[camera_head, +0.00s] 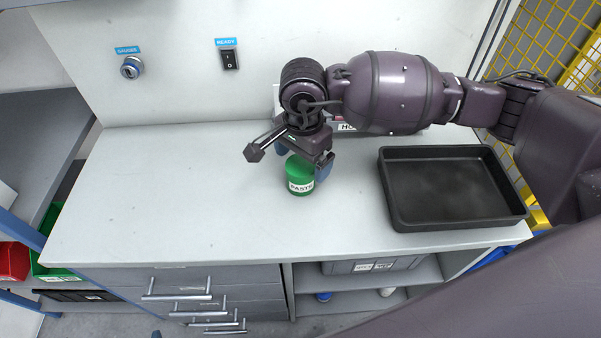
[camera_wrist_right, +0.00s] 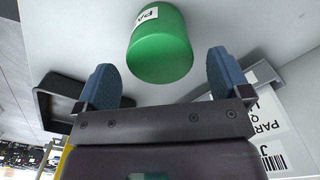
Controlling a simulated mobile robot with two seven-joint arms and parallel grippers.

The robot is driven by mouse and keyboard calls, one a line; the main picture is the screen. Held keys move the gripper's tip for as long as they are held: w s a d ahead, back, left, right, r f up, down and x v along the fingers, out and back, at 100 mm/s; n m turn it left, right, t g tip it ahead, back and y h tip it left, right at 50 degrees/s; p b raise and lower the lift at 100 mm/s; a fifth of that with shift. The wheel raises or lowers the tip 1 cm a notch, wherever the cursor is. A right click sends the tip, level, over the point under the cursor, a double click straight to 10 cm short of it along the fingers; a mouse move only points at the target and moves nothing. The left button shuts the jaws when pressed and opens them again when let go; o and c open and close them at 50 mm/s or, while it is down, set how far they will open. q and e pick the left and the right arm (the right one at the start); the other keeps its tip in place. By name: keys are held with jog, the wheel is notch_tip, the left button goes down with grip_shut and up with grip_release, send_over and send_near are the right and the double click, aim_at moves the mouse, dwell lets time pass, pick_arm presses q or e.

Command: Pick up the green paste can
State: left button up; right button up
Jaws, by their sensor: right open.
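The green paste can (camera_head: 299,176) stands upright on the white worktop, with a white label reading "PASTE". My right gripper (camera_head: 304,162) is just behind and above it, with its blue fingers partly hidden by the can and the wrist. In the right wrist view the can (camera_wrist_right: 160,50) lies beyond the fingertips, between their lines. The fingers of my right gripper (camera_wrist_right: 162,78) are spread wide with nothing between them. I cannot see whether the can is touched. My left gripper is not in view.
A black empty tray (camera_head: 398,214) lies on the right of the worktop (camera_head: 180,200). A box with a label (camera_head: 347,127) stands behind my right arm. The left part of the worktop is clear.

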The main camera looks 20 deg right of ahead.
jog(key=shift+s+a+f, duration=0.1)
jog(key=shift+f, duration=1.25)
jog(key=shift+a+f, duration=0.1)
jog(key=shift+f, duration=1.25)
jog(key=c, duration=1.2)
jog(key=shift+r, duration=0.1)
